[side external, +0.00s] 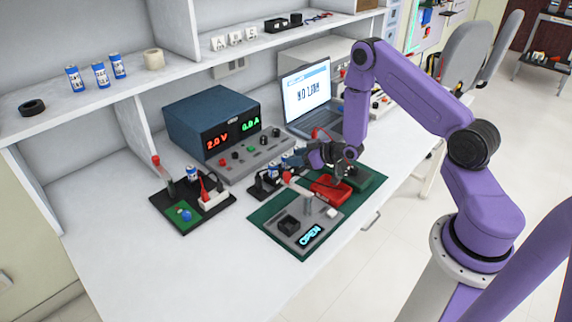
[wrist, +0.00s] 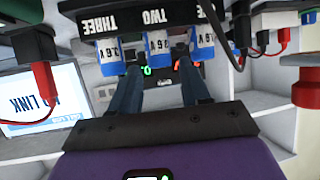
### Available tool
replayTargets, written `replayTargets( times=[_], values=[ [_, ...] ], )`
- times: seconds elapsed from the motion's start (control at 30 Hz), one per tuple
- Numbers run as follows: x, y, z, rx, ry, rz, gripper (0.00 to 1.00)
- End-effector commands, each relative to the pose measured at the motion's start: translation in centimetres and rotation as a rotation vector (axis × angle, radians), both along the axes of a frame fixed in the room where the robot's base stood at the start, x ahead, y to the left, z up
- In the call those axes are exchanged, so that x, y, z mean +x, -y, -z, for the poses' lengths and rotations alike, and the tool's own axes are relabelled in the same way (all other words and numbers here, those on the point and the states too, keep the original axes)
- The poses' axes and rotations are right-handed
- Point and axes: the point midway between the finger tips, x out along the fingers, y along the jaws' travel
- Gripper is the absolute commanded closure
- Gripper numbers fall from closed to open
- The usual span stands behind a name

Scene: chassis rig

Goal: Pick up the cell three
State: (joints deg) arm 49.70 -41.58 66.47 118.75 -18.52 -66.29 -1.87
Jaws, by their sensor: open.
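In the wrist view, a black rack (wrist: 140,18) holds three blue-and-white cells in a row, with its lettering upside down. Cell three (wrist: 110,54) is the left one, beside the label THREE. The cell by the label TWO (wrist: 157,48) is in the middle, and another cell (wrist: 203,48) is at the right. My gripper (wrist: 157,68) is open, its two fingers pointing toward the rack. The gap between them lines up with the middle cell; cell three lies beyond the left finger. In the side view my gripper (side external: 300,157) is close to the rack (side external: 262,190), hiding part of it.
A green board with a grey fixture (side external: 287,228) and an OPEN display stands in front. A red box (side external: 330,189) is close by my gripper. A power supply (side external: 212,120) and laptop (side external: 308,95) stand behind. A black board (side external: 185,215) is left. The front-left bench is clear.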

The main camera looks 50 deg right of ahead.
Motion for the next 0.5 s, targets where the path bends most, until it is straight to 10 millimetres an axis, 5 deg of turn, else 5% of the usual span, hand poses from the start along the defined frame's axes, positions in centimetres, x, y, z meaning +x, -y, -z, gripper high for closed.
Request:
replayTargets(
  times=[0.5],
  values=[
    [4.3, -0.7, 2.2, 0.0, 0.001, 0.0, 0.54]
  ],
)
